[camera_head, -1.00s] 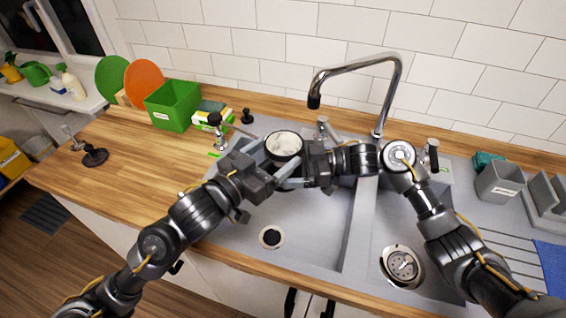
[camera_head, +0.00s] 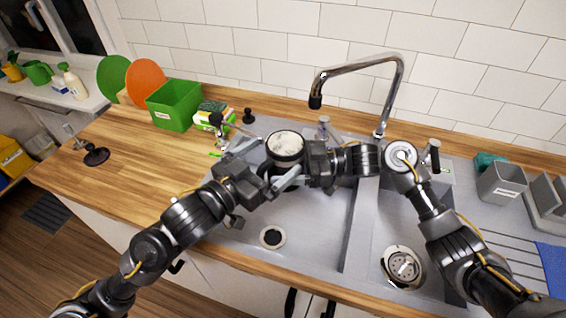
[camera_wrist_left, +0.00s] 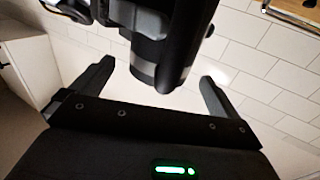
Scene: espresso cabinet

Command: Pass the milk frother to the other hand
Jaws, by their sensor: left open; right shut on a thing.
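The milk frother (camera_head: 284,143) is a dark round jug with white foam at its open top. It is held upright above the left sink basin. My right gripper (camera_head: 308,163) is shut on its right side. My left gripper (camera_head: 270,161) is open at its left, one finger on the far side and one on the near side. In the left wrist view the dark frother (camera_wrist_left: 160,62) shows in the gap between the spread left fingers (camera_wrist_left: 152,85). I cannot tell whether either finger touches it.
Below is the double sink (camera_head: 325,225) with a tall faucet (camera_head: 398,80) behind it. A green bin (camera_head: 173,105) and sponges (camera_head: 212,112) stand at the back left. A tamper-like dark object (camera_head: 96,156) sits on the clear left wooden counter. Grey holders (camera_head: 500,184) stand at right.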

